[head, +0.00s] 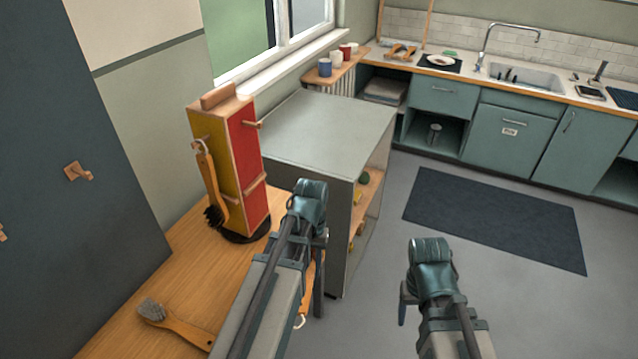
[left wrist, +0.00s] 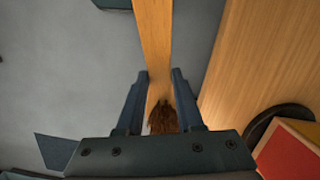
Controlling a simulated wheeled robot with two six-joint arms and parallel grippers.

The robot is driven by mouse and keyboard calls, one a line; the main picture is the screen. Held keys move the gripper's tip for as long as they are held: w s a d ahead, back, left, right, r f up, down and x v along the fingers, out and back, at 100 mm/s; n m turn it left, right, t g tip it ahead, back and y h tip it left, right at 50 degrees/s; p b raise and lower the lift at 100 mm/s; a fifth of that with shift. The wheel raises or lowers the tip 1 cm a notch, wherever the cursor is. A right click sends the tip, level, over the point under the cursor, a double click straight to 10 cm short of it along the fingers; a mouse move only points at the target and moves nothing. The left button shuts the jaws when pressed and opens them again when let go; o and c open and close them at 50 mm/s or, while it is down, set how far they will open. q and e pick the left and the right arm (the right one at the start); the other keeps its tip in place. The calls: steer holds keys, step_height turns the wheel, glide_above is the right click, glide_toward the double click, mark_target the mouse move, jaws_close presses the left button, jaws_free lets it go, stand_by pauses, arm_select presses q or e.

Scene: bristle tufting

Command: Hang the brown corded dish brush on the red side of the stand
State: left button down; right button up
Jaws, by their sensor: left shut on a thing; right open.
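The stand (head: 228,165) is a tall block on a dark round base, with a yellow side left and a red side (head: 246,155) right. A wooden peg (head: 251,124) juts from the upper red side, with nothing hanging on it. My left gripper (left wrist: 160,82) is shut on a brush (left wrist: 154,35) with a wooden handle and brown bristles, beside the table edge. In the head view my arm mostly hides that brush; a pale cord loop (head: 300,321) shows below the gripper. My right gripper (head: 404,312) is open and empty over the floor, partly hidden.
A dark-bristled brush (head: 209,180) hangs on the yellow side. A grey-bristled brush (head: 178,325) lies on the wooden table (head: 115,335). A grey cabinet (head: 330,125) stands behind the stand, close to my left arm. The floor around the dark mat (head: 497,215) is clear.

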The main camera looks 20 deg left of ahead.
arm_select(q)
steer(key=w+m, duration=0.1)
steer(key=w+a+r+m+g+y, duration=0.1)
steer(key=m, duration=0.1)
steer(key=w+a+m+g, duration=0.1)
steer(key=m, duration=0.1)
steer(key=shift+r+y, duration=0.3)
steer(key=w+r+m+t+y, duration=0.3)
steer(key=w+r+m+y, duration=0.1)
steer(key=r+m+y, duration=0.35)
steer(key=w+r+m+t+y, duration=0.2)
steer(key=w+r+m+y, duration=0.2)
steer(key=r+m+y, duration=0.4)
steer(key=w+a+f+h+b, duration=0.1)
steer(key=a, duration=0.9)
steer(key=shift+a, duration=0.35)
steer(key=shift+m, duration=0.25)
